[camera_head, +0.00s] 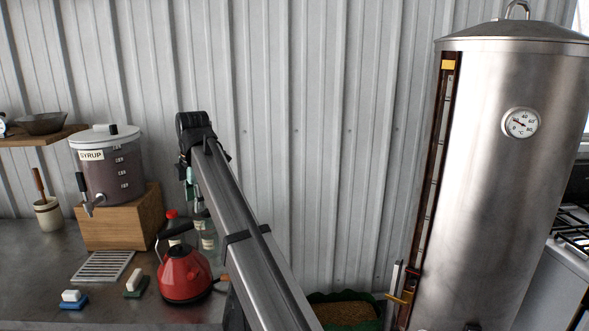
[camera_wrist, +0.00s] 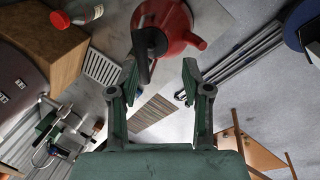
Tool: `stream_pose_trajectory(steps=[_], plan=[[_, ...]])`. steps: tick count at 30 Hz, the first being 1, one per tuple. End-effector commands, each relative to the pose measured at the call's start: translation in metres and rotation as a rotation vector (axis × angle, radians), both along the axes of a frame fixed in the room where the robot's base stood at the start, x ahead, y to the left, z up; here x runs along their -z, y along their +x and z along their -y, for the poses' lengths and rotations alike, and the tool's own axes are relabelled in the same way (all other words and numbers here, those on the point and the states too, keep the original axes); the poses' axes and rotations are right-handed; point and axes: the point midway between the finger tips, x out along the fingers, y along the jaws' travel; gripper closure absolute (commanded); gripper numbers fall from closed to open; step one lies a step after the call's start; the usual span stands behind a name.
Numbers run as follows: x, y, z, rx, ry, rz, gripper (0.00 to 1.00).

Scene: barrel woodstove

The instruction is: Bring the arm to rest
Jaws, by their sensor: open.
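My gripper (camera_wrist: 160,72) is open and empty, its two dark green fingers spread apart in the wrist view. In the head view my arm reaches up from the bottom middle toward the upper left, and only a small greenish part of the hand shows past the elbow end. The red kettle (camera_head: 185,277) stands on the counter just left of my arm. In the wrist view the kettle (camera_wrist: 172,27) lies beyond the fingertips, with its dark handle near the left finger. I cannot tell how far apart they are, but the fingers do not grip it.
The syrup dispenser (camera_head: 113,178) stands on a wooden block (camera_head: 120,227) at left, with bottles (camera_head: 207,232) behind the kettle. A slatted drain (camera_head: 102,266) and two small brushes (camera_head: 73,298) lie on the counter (camera_head: 35,265). A tall steel tank (camera_head: 490,190) rises at right.

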Motion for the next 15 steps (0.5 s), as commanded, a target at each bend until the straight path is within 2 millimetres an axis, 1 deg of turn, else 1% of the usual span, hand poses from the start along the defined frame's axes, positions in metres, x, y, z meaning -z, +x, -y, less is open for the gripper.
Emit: stream_pose_trajectory(steps=[1,3,8,11,14,15], plan=[[0.005,0.0,0.002,0.008,0.0,-0.003,0.51],[0.023,0.002,0.014,0.055,0.002,-0.012,0.51],[0.06,0.008,0.037,0.164,0.008,-0.032,0.51],[0.089,0.011,0.055,0.248,0.013,-0.047,0.51],[0.124,0.012,0.079,0.35,0.018,-0.064,0.51],[0.14,0.013,0.09,0.401,0.022,-0.073,0.51]])
